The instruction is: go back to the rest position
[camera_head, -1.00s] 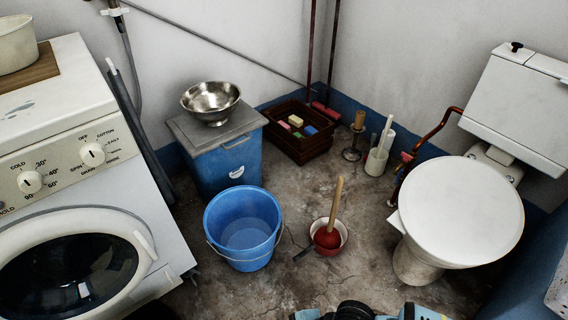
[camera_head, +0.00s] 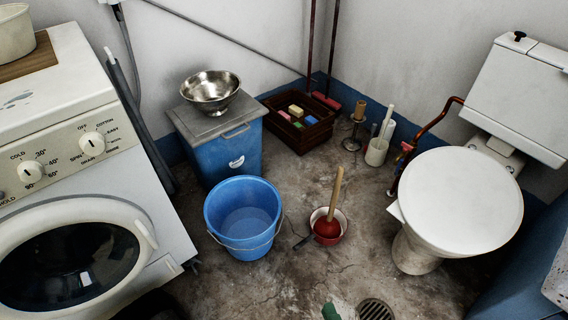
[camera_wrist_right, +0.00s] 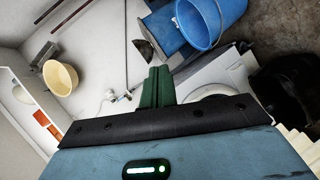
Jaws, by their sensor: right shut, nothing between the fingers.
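My right gripper (camera_head: 338,312) shows only as a small green tip at the bottom edge of the head view, over the floor beside the drain grate. In the right wrist view its green fingers (camera_wrist_right: 157,88) are together with nothing between them. The view there is tilted, with the blue bucket above and to the right of the fingers. My left gripper is in neither view.
A blue bucket (camera_head: 243,217) and a plunger in a red bowl (camera_head: 327,227) stand mid-floor. A washing machine (camera_head: 70,150) is left, a toilet (camera_head: 460,205) right. A blue bin (camera_head: 225,160) bears a metal bowl (camera_head: 210,92). A drain grate (camera_head: 375,309) lies in front.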

